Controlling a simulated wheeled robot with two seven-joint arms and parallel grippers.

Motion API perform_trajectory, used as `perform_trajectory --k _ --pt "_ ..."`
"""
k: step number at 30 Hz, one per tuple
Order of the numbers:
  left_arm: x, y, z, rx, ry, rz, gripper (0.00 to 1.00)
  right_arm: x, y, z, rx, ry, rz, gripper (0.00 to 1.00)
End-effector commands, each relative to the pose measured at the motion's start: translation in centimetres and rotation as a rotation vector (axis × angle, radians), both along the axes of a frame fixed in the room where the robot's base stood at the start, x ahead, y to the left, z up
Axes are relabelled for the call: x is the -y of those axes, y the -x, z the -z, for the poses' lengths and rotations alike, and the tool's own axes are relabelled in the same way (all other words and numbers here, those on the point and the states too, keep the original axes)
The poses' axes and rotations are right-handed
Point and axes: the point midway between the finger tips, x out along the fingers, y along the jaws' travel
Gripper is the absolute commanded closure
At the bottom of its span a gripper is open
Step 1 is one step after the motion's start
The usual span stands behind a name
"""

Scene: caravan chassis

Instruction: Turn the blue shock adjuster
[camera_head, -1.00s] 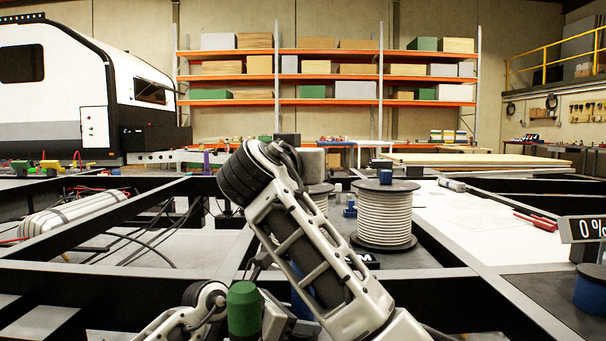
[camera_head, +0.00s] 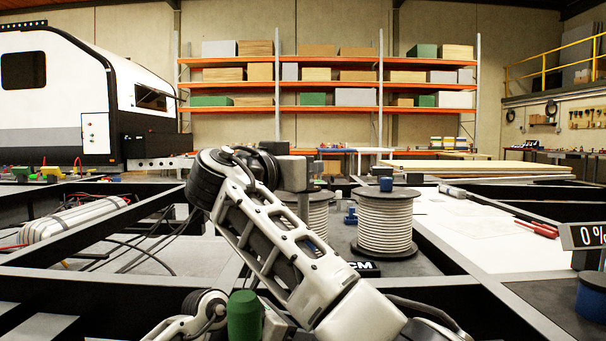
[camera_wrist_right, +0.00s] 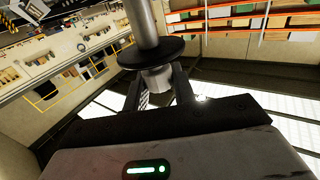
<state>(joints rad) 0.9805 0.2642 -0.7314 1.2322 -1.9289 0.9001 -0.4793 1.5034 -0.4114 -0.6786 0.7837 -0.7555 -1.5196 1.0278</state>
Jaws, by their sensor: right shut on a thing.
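A short blue cylinder (camera_head: 590,298) stands at the right edge under a panel reading "0 %" (camera_head: 585,234); it looks like the blue shock adjuster, though no label shows. My right gripper (camera_head: 302,190) is far to its left, beyond the bent right arm. In the right wrist view, my right gripper (camera_wrist_right: 160,85) is shut on a grey cylindrical end (camera_wrist_right: 157,77) with a black disc (camera_wrist_right: 150,52) and a metal shaft (camera_wrist_right: 140,22) beyond it. My left arm shows at bottom left, but I cannot see its gripper.
A cable spool (camera_head: 385,222) with a blue cap stands right of the arm, a second spool (camera_head: 318,210) partly behind it. A green cylinder (camera_head: 243,315) stands at bottom centre. Black chassis beams cross the area. A white panel (camera_head: 475,220) lies mostly clear at right.

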Motion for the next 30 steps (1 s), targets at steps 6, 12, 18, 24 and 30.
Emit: perform_trajectory --k 6,12,18,24,30 --pt "-0.2 0.1 0.6 -0.012 -0.007 -0.001 0.64 0.2 -0.1 0.3 -0.007 -0.001 0.004 0.53" --pt "-0.2 0.1 0.6 -0.012 -0.008 -0.001 0.64 0.1 0.0 0.2 -0.004 0.0 0.002 0.53" --pt "-0.2 0.1 0.6 -0.012 -0.009 -0.002 0.64 -0.9 1.4 0.0 0.001 -0.001 -0.001 0.53" --pt "-0.2 0.1 0.7 -0.012 -0.009 -0.002 0.64 -3.2 5.0 0.0 0.003 0.002 -0.001 0.53" --pt "-0.2 0.1 0.7 -0.012 -0.009 -0.002 0.64 -5.3 8.2 -0.1 0.002 0.002 0.001 0.53"
